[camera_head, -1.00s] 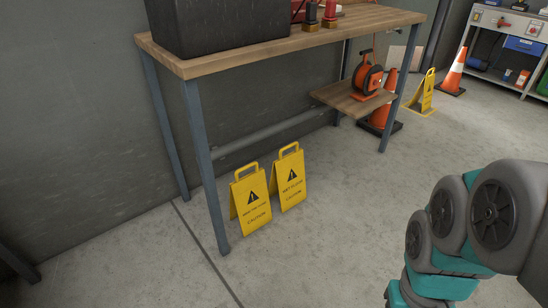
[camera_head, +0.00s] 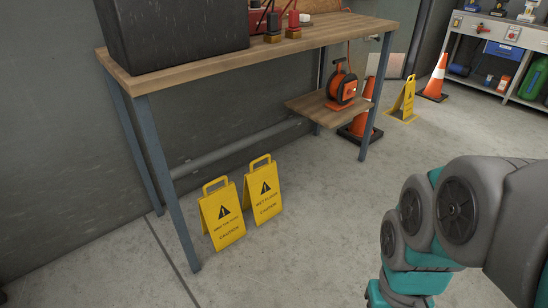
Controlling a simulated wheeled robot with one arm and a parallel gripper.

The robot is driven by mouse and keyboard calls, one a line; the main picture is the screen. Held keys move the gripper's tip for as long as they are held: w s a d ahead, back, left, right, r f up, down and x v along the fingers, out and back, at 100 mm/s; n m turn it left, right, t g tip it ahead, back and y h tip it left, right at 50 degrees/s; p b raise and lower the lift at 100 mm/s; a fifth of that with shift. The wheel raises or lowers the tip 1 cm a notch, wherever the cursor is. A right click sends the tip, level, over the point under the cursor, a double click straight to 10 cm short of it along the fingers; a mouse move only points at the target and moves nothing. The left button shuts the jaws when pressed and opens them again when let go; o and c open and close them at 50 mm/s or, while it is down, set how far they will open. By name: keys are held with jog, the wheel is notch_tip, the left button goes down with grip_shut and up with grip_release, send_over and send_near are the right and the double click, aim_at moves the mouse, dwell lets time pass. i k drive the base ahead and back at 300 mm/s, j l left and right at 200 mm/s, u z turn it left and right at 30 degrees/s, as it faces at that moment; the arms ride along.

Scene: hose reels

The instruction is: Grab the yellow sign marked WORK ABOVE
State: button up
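Two yellow folding signs stand side by side on the floor beside the workbench's front legs. The left yellow sign (camera_head: 222,214) has a black triangle and the word CAUTION; its middle line is too small to read surely. The right yellow sign (camera_head: 262,190) reads WET FLOOR and CAUTION. A third yellow sign (camera_head: 403,101) stands farther back at the right, its text unreadable. My arm shows at the lower right, well apart from the signs. My gripper is out of view.
A wooden workbench (camera_head: 200,68) with blue-grey legs stands over the signs, carrying a black box (camera_head: 178,30). An orange hose reel (camera_head: 342,87) sits on its low shelf (camera_head: 302,104). Orange cones (camera_head: 436,78) stand behind. The floor in front is clear.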

aim_at(406, 95)
jog(key=i+l, duration=0.4)
jog(key=l, duration=0.15)
jog(key=i+l, duration=0.75)
jog(key=l, duration=0.3)
jog(key=i+l, duration=0.4)
jog(key=l, duration=0.15)
jog(key=i+l, duration=0.4)
jog(key=l, duration=0.15)
jog(key=i+l, duration=0.75)
jog(key=l, duration=0.3)
